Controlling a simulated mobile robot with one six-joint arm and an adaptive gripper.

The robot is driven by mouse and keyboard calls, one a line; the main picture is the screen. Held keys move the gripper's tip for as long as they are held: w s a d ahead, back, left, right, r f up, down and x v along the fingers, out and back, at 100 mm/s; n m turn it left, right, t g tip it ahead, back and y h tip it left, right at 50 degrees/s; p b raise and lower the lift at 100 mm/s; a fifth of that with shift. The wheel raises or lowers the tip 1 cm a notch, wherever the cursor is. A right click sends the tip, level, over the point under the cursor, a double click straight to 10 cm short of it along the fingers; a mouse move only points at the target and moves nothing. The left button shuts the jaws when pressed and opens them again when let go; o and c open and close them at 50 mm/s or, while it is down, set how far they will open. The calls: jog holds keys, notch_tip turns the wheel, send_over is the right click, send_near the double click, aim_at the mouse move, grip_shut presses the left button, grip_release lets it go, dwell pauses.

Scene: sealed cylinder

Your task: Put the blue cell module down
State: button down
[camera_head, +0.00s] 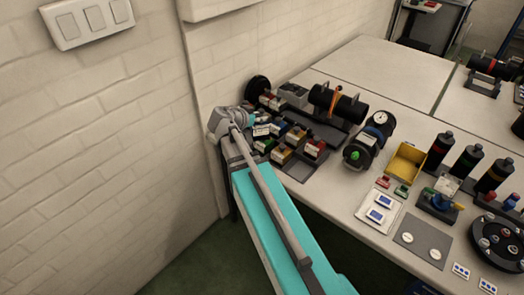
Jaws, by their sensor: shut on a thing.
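My arm reaches along the wall to the back left corner of the bench. My gripper (254,126) is small and dark there, beside a cluster of cell modules, and its fingers are hard to make out. It is shut on a module that I take to be the blue cell module (277,130), of which only a small blue patch shows. I cannot tell whether that module touches what is under it. Modules with yellow (282,154), red (315,150) and green (264,145) parts stand close around it in dark holders.
A black cylinder on a stand (338,103) and a round gauge unit (370,140) stand right of the modules. A yellow bin (404,163), several bottles (466,161) and a grey mat (422,238) lie further right. The brick wall (110,150) is close on the left.

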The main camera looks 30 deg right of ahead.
jog(key=w+a+f+n+t+y+b, duration=0.1)
jog(key=w+a+f+n+t+b, duration=0.1)
jog(key=w+a, duration=0.5)
jog(key=shift+w+a+f+n+t+b, duration=0.15)
jog(key=shift+a+f+n+t+b, duration=0.15)
jog(key=shift+f+b, duration=0.45)
jog(key=shift+w+f, duration=0.1)
jog(key=w+d+f+b, duration=0.9)
jog(key=shift+w, duration=0.3)
